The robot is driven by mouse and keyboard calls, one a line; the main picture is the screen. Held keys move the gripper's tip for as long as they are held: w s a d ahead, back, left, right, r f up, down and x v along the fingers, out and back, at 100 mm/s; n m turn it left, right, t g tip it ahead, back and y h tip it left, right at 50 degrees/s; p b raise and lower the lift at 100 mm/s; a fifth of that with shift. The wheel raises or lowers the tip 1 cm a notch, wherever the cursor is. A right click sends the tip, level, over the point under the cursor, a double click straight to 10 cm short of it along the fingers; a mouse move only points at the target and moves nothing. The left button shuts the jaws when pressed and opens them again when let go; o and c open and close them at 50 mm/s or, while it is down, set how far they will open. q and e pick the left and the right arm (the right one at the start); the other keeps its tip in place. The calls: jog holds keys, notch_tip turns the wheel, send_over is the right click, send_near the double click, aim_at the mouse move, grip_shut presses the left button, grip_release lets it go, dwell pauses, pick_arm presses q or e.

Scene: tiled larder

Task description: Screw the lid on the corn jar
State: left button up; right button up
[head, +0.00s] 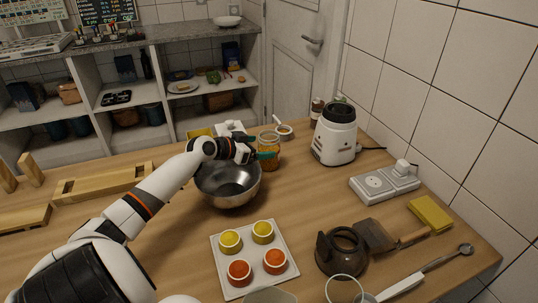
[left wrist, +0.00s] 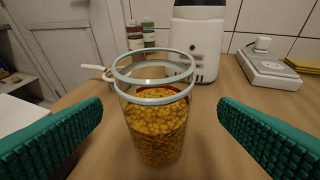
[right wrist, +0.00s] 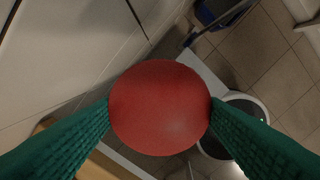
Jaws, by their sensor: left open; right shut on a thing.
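The corn jar (head: 270,160) is clear glass, full of yellow kernels, and stands upright on the wooden counter behind the steel bowl. Its top is open in the left wrist view (left wrist: 157,130). My left gripper (head: 263,148) is open, its green fingers on either side of the jar. In the left wrist view there is a gap between each finger and the glass. A round red lid (right wrist: 160,107) is held between the green fingers of my right gripper (right wrist: 160,110), with floor tiles far below. My right gripper and the lid are outside the head view.
The steel bowl (head: 228,184) is just in front of the jar, under my left forearm.

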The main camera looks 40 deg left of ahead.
pick_arm(q)
jog(key=shift+x, duration=2.55)
jog(key=shift+w+a+r, duration=0.1)
jog(key=shift+a+r, duration=0.05)
jog(key=shift+a, duration=0.05)
jog(key=shift+c, duration=0.5)
jog(key=c, duration=1.2)
